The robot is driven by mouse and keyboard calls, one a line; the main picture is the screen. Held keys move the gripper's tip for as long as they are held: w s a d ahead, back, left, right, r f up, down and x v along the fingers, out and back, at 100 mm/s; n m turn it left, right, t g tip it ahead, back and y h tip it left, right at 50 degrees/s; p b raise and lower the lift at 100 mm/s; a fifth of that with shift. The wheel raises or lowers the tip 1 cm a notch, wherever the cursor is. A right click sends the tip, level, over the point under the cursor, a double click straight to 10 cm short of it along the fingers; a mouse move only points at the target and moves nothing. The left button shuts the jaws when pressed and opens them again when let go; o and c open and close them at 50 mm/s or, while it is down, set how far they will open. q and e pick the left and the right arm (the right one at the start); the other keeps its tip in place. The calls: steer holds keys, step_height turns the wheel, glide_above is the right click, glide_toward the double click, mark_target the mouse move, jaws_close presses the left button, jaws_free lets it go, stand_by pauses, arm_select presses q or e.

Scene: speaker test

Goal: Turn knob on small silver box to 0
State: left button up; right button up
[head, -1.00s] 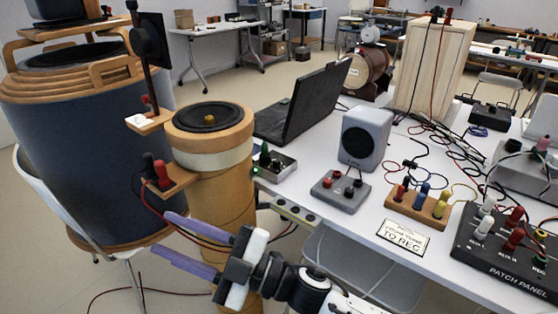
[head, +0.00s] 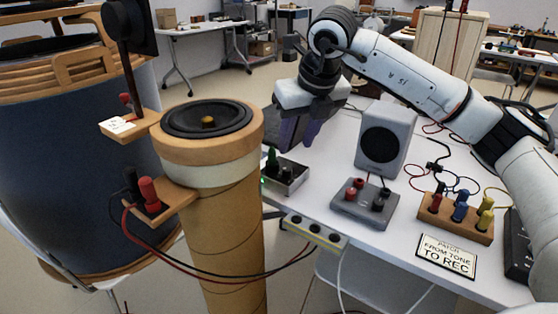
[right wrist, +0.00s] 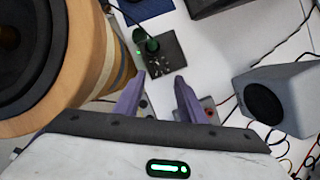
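The small silver box (head: 291,177) sits at the table's left edge, behind the tall wooden speaker tube. A dark green knob (head: 272,160) stands up at its left end. In the right wrist view the box top (right wrist: 168,48) looks dark, with the green knob (right wrist: 151,45) near its upper left. I cannot read any scale marks. My right gripper (head: 296,142) points down from above, with its purple fingers just above and behind the box in the head view. In the right wrist view its fingers (right wrist: 160,77) are apart with nothing between them. My left gripper is not in view.
The speaker tube (head: 228,240) with its wooden rim stands close left of the box. A grey speaker (head: 386,139) and a grey terminal box (head: 365,204) are to the right. A power strip (head: 314,231) hangs at the table's front edge. Cables lie further right.

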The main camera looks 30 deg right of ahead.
mark_target(288, 169)
steer(key=b+x, duration=0.1)
steer(key=x, duration=0.7)
steer(key=shift+s+f, duration=0.1)
steer(key=shift+s, duration=0.1)
steer(key=shift+w+f, duration=0.3)
steer(key=shift+f, duration=0.35)
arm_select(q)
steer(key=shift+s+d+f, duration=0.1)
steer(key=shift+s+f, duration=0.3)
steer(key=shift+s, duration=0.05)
arm_select(e)
jaws_close()
steer(key=shift+d+n+y, duration=0.15)
steer(key=shift+n+y, duration=0.35)
steer(key=shift+n, duration=0.6)
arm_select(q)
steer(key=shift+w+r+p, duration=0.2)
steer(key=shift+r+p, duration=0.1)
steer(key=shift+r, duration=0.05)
arm_select(e)
steer(key=shift+n, duration=0.4)
jaws_free()
